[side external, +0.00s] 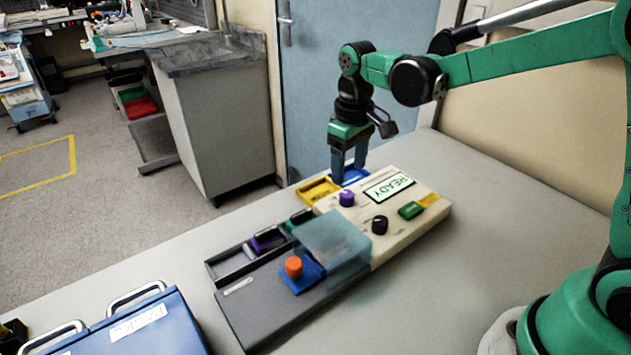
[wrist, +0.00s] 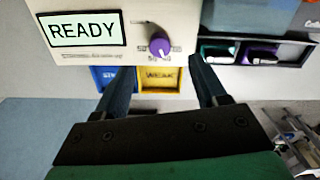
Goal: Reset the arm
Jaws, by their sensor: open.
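My gripper (side external: 348,168) points down behind the far edge of the cream pump panel (side external: 408,232). In the wrist view its two fingers (wrist: 165,88) are spread apart with nothing between them. They are above the blue tray and yellow tray beside the panel. The panel has a READY display (side external: 389,186), a purple knob (side external: 346,198), a black knob (side external: 380,224) and a green button (side external: 411,210). The display (wrist: 82,29) and the purple knob (wrist: 160,44) also show in the wrist view, just beyond the fingers.
A yellow tray (side external: 309,194) and a blue tray (side external: 354,175) adjoin the panel. A grey base (side external: 262,307) carries an orange knob (side external: 293,266) and a translucent cover (side external: 333,239). A dark rack (side external: 228,266) holds a purple item. A blue case (side external: 160,325) stands front left. The table's right side is clear.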

